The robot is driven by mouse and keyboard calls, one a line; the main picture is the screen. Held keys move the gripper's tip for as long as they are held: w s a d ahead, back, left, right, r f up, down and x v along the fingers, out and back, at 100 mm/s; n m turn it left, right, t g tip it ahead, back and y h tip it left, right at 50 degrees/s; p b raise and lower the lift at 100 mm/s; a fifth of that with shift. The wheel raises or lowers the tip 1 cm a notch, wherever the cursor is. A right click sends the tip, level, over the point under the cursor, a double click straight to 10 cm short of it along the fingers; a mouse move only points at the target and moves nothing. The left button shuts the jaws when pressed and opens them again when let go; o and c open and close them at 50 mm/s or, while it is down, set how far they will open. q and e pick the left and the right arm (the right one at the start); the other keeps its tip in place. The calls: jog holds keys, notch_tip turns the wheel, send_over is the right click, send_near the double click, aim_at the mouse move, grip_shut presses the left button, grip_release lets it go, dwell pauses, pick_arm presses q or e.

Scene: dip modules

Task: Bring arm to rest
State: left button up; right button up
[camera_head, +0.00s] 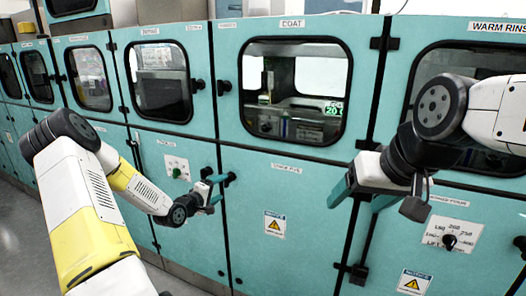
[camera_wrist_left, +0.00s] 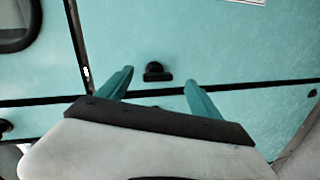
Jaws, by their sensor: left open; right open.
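My left arm (camera_head: 88,190) reaches in from the left, bent, with its left gripper (camera_head: 217,190) in front of the teal cabinet wall. In the left wrist view the left gripper (camera_wrist_left: 158,82) is open, its two teal fingers spread and empty. A black knob or latch (camera_wrist_left: 157,73) on the teal panel shows between and beyond the fingertips; I cannot tell the distance. My right arm (camera_head: 440,110) comes in from the right. Its right gripper (camera_head: 362,200) is open and empty, teal fingers apart, in front of the lower panels below the COAT window (camera_head: 292,90).
Teal cabinets with black-framed windows and black latches fill the space ahead. A latch (camera_head: 222,87) sits left of the COAT window. Grey floor (camera_head: 20,225) shows at the left.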

pick_arm(q)
jog(key=s+d+r+m+g+y, duration=0.3)
jog(key=s+r+m+g+y, duration=0.4)
jog(key=s+r, duration=1)
jog(key=s+d+r+m+h, duration=0.1)
jog(key=s+d+r+m, duration=0.1)
jog(key=s, duration=0.8)
jog(key=s+d+r+m+g+h, duration=0.1)
jog(key=s+d+r+m+h, duration=0.1)
jog(key=s, duration=0.8)
notch_tip(320, 180, up, 2)
jog(key=shift+s+d+r+m, duration=0.15)
jog(key=shift+s+d+m, duration=0.2)
jog(key=shift+d, duration=0.55)
